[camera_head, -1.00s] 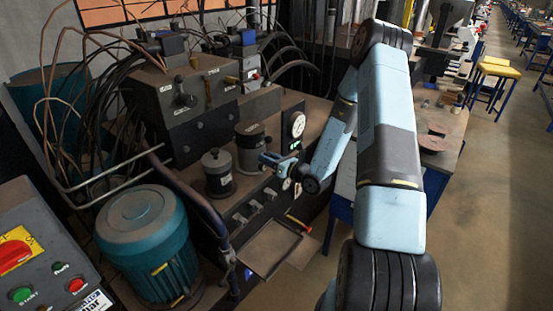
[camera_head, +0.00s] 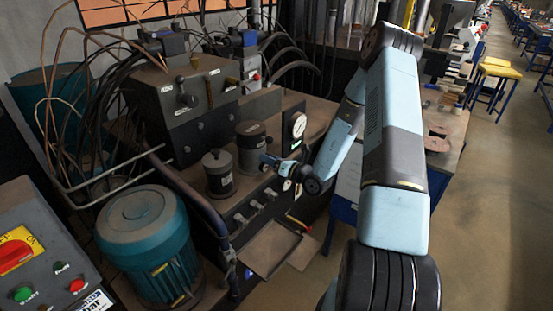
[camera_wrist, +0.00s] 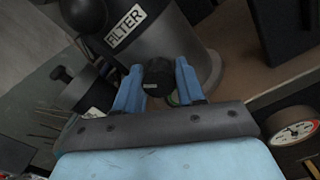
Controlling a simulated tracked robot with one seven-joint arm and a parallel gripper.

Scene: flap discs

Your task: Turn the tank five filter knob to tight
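The filter tank (camera_head: 250,152) is a grey cylinder with a dark lid on the brown bench of the machine. In the wrist view its grey body (camera_wrist: 160,45) carries a white FILTER label. A small black knob (camera_wrist: 158,74) with a pale mark sticks out from its lower side. My gripper (camera_head: 264,160) is beside this tank. In the wrist view the two blue fingers of my gripper (camera_wrist: 160,80) stand on either side of the knob, very close to it. Whether they press on it cannot be told. The knob's position marking is unreadable, and no tank number is legible.
A second dark canister (camera_head: 217,173) stands just left of the filter tank. A round pressure gauge (camera_head: 298,125) is to the right. Several small switches (camera_head: 245,212) and an open tray (camera_head: 268,250) are in front. A teal motor (camera_head: 150,240) and dark hoses are at left.

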